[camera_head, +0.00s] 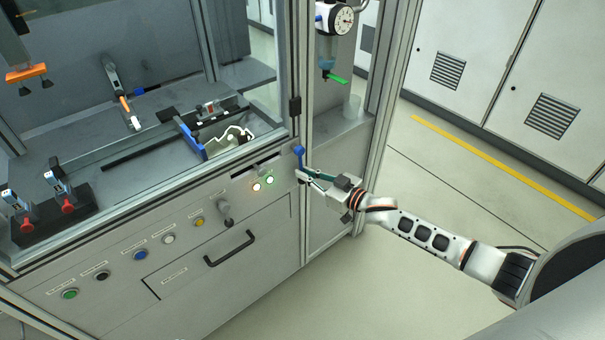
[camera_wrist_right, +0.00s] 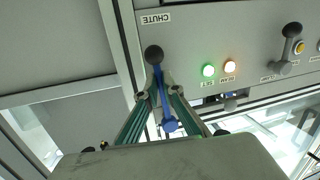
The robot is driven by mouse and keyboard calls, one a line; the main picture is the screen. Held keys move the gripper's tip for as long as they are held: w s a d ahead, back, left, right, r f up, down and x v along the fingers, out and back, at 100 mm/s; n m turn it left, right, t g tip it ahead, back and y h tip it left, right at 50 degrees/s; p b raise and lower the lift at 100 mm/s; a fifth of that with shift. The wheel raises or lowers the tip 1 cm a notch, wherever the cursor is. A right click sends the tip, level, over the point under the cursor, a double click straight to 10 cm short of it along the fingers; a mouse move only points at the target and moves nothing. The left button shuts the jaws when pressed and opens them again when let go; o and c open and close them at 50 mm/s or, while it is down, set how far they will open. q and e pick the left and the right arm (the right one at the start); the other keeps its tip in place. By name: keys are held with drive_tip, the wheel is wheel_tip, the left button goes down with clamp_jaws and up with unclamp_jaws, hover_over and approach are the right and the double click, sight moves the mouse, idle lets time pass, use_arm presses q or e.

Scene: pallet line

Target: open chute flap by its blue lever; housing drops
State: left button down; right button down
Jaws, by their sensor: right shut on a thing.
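The blue lever (camera_head: 300,155) is on the cabinet's front panel, at its right end. A white, irregular part (camera_head: 236,135), perhaps the housing, sits behind the glass beside a blue block. I cannot make out the flap. My left gripper is not in view.
Lit green (camera_head: 270,181) and orange lamps are left of the lever. A drawer handle (camera_head: 230,248) and several buttons are on the front panel. An upright post (camera_head: 375,110) stands beside my right arm. The floor (camera_head: 400,290) to the right is clear.

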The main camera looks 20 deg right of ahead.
drive_tip(key=shift+w+d+r+n+h+p, duration=0.2)
drive_tip(key=shift+w+d+n+h+p, duration=0.05)
drive_tip(key=shift+d+n+p, duration=0.55)
drive_tip(key=shift+w+d+r+n+h+p, duration=0.2)
drive_tip(key=shift+d+n+p, duration=0.3)
drive_tip(key=shift+n, duration=0.4)
drive_tip(key=shift+d, duration=0.2)
drive_tip(key=c, duration=2.2)
unclamp_jaws()
drive_tip(key=v, duration=1.2)
drive_tip(key=shift+r, duration=0.2)
drive_tip(key=s+a+f+m+g+h, duration=0.1)
drive_tip(key=s+a+f+m, duration=0.1)
drive_tip(key=s, duration=0.5)
drive_tip(key=s+a+f+m+g+h, duration=0.1)
drive_tip(key=s+a+f+m+h, duration=0.1)
drive_tip(key=s+a+f, duration=0.3)
drive_tip(key=s+a+f+m+g+h, duration=0.1)
drive_tip(key=s+a+f, duration=0.3)
drive_tip(key=s, duration=0.7)
drive_tip(key=shift+a+f+m+g+h, duration=0.15)
drive_tip(key=shift+f+m+h, duration=0.1)
drive_tip(key=shift+f, duration=0.35)
drive_tip(key=shift+a+f+m+g+h, duration=0.15)
drive_tip(key=shift+f+m+h, duration=0.1)
drive_tip(key=shift+f, duration=0.35)
